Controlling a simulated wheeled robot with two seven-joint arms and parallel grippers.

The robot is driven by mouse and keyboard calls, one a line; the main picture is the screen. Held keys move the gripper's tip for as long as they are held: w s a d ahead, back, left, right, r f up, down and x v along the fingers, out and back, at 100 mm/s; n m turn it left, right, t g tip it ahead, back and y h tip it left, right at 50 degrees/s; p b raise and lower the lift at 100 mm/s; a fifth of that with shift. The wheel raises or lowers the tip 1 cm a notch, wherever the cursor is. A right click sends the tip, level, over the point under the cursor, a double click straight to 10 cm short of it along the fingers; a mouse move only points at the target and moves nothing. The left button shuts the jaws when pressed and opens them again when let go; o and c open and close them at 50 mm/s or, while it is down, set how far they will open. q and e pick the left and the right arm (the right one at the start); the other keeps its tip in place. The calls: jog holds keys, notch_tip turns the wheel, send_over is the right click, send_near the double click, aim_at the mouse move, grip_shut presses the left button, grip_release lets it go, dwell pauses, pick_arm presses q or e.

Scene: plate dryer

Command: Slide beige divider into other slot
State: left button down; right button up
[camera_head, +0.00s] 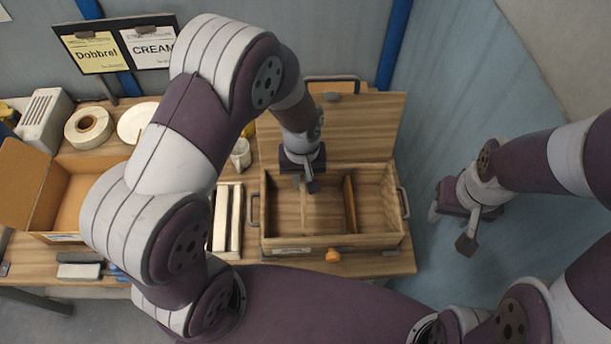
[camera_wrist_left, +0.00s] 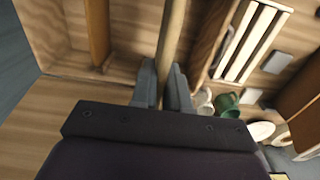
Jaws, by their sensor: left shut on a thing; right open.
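A wooden box (camera_head: 285,243) with an open lid stands on the table. The thin, pale beige divider (camera_wrist_left: 172,40) stands on edge inside it and also shows in the head view (camera_head: 304,212), left of the box's middle. A darker brown divider (camera_head: 350,205) stands to its right and also appears in the left wrist view (camera_wrist_left: 97,32). My left gripper (camera_head: 310,184) is over the box, its fingers (camera_wrist_left: 163,88) shut on the beige divider. The lower edge of the divider and the slots are hard to make out. My right gripper (camera_head: 452,228) is open and empty, right of the box.
Metal handles (camera_head: 403,202) stick out at the box's sides. The lid (camera_head: 365,125) leans up behind. A tray with pale bars (camera_head: 236,222) and a white mug (camera_head: 240,155) are to the left. An orange object (camera_head: 333,255) lies in front.

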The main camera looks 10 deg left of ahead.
pick_arm(q)
notch_tip(320, 180, down, 14)
jog(key=d+b, duration=0.1)
jog(key=b, duration=0.9)
jog(key=shift+w+d+r, duration=0.15)
jog(key=shift+w+d, duration=0.05)
jog(key=shift+w, duration=0.05)
pick_arm(e)
notch_tip(320, 180, down, 11)
jog(key=d, duration=0.1)
jog(key=shift+w+d, duration=0.25)
jog(key=shift+w, duration=0.05)
